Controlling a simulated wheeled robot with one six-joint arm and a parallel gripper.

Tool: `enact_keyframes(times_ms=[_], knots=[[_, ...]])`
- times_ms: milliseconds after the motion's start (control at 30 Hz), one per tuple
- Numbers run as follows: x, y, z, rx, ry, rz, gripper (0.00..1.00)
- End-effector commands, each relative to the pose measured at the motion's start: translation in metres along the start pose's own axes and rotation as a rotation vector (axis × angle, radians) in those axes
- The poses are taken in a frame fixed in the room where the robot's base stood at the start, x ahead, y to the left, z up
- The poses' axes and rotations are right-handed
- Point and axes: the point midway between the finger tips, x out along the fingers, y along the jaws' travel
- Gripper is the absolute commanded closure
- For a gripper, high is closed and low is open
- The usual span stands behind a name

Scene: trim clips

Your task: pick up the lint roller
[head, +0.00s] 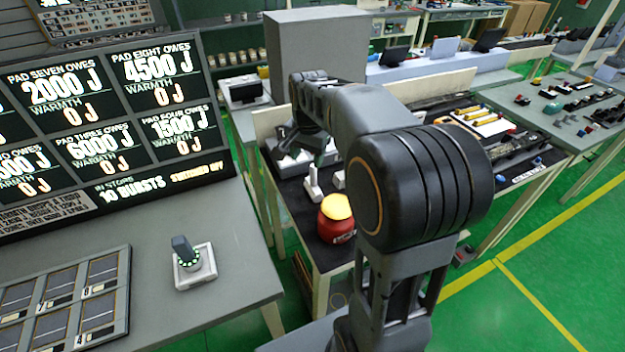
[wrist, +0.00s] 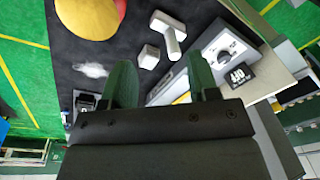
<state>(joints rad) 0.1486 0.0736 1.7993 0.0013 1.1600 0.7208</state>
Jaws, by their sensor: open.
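A white T-shaped piece (wrist: 168,38), which looks like the lint roller, lies on a black mat (wrist: 85,55) on a table. It also shows in the head view (head: 313,184), beside the red pot. My gripper (wrist: 162,80) is open, its two green fingers apart with nothing between them. The T-shaped piece lies ahead of the fingertips, apart from them. In the head view my arm hides much of the gripper and part of the mat.
A small white block (wrist: 149,57) lies close to the T-shaped piece. A red pot with a yellow top (head: 337,218) stands at the table's near end. A grey box with a dial (wrist: 228,47) is nearby. A grey bench (head: 210,265) stands at left.

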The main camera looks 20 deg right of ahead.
Motion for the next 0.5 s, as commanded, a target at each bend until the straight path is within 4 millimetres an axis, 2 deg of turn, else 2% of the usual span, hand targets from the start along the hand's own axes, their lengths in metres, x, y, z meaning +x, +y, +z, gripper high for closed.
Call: enact_keyframes(times_ms=[33, 200, 367, 500], knots=[[-0.002, -0.006, -0.018, 0.081, -0.017, 0.019, 0.46], [0.007, -0.018, -0.060, 0.306, -0.049, 0.062, 0.46], [0.017, -0.022, -0.078, 0.415, -0.063, 0.086, 0.46], [0.039, -0.021, -0.081, 0.444, -0.067, 0.094, 0.46]])
